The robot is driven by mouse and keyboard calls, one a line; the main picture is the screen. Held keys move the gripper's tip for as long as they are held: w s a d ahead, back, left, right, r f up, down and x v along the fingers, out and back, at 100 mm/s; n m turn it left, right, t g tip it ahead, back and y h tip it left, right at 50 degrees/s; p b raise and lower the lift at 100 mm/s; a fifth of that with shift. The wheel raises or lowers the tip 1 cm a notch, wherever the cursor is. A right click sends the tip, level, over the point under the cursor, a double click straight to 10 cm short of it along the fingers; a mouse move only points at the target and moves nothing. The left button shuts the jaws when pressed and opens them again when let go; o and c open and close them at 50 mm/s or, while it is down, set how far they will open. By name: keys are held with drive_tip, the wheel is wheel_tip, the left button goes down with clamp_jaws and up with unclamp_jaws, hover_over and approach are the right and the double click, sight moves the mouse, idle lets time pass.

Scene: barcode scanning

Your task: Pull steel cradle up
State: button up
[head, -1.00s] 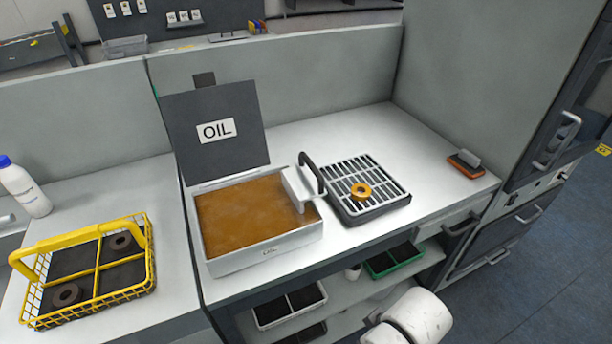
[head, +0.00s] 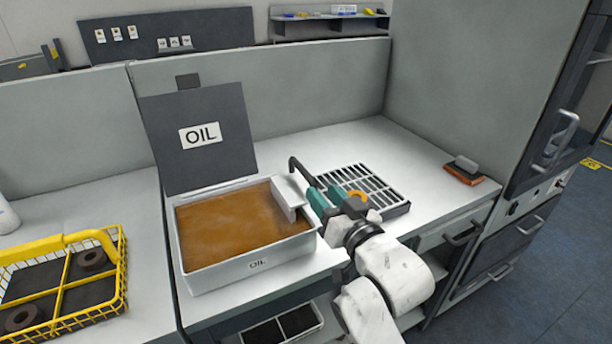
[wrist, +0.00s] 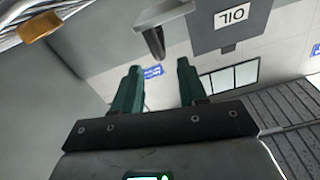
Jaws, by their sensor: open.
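The steel cradle (head: 287,199) hangs over the right wall of the grey oil tank (head: 245,266), with its lower part hidden in the brown oil (head: 225,222). Its black handle (head: 297,168) arches up to the right. My gripper (head: 322,195) is open at the right of the cradle, close to the handle, and hides part of it. In the wrist view, my two teal fingers (wrist: 160,75) are apart with nothing seen between them. A grey tapered piece (wrist: 162,11), seemingly the cradle with its handle, shows beyond them. Whether the fingers straddle the handle cannot be told.
A slatted rack (head: 375,187) holds a brass ring (head: 357,194) behind my gripper. A yellow basket (head: 118,287) with dark rings stands at left. The tank's lid (head: 207,140) is up. An orange-and-grey block (head: 463,170) lies at right. A tall cabinet bounds the right side.

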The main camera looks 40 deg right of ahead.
sight(311, 181)
drive_tip(key=x, duration=0.8)
drive_tip(key=shift+w+d+f+p, duration=0.1)
drive_tip(key=shift+w+p, duration=0.25)
drive_tip(key=shift+w, duration=0.05)
clamp_jaws()
